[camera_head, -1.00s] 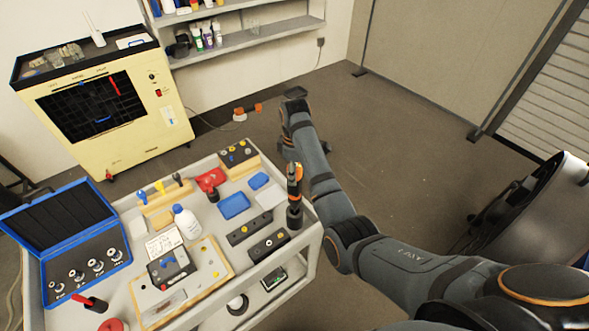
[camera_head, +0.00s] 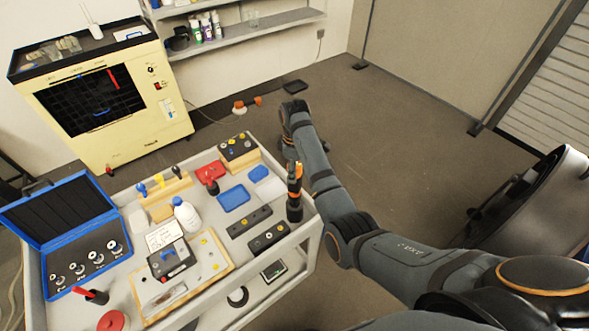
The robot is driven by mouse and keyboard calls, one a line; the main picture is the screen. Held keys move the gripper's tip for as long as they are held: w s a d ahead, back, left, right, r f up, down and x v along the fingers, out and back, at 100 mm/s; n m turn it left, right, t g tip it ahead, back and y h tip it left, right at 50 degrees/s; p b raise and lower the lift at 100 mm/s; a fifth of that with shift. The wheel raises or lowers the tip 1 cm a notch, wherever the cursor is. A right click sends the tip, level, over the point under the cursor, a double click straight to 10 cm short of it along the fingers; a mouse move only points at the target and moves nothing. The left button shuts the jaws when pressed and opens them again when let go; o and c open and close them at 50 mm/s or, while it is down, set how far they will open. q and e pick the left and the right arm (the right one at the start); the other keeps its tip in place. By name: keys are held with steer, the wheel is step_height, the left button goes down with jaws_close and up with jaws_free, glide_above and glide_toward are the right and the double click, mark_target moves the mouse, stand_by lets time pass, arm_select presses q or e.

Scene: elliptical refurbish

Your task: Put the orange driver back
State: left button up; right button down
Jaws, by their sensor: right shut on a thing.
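The orange driver (camera_head: 295,194) is a slim black and orange tool, roughly upright at the right edge of the grey cart (camera_head: 312,228). Its lower end is a dark cylinder, and I cannot tell whether it touches the cart top. My right arm reaches past the cart's right side and bends back at the wrist. My right gripper (camera_head: 293,165) is at the driver's upper part, shut on it. The fingers are small and mostly hidden against the dark tool. My left gripper is out of view.
Near the driver are two dark strip blocks (camera_head: 268,238), blue trays (camera_head: 234,198) and a wooden-sided holder block (camera_head: 238,149). A white bottle (camera_head: 186,216), a board with a device and an open blue case (camera_head: 88,252) fill the left. A yellow cabinet (camera_head: 150,135) stands behind.

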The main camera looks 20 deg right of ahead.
steer(key=shift+f, duration=1.6)
steer(key=shift+f, duration=0.4)
steer(key=c, duration=0.6)
jaws_free()
steer(key=shift+c, duration=0.2)
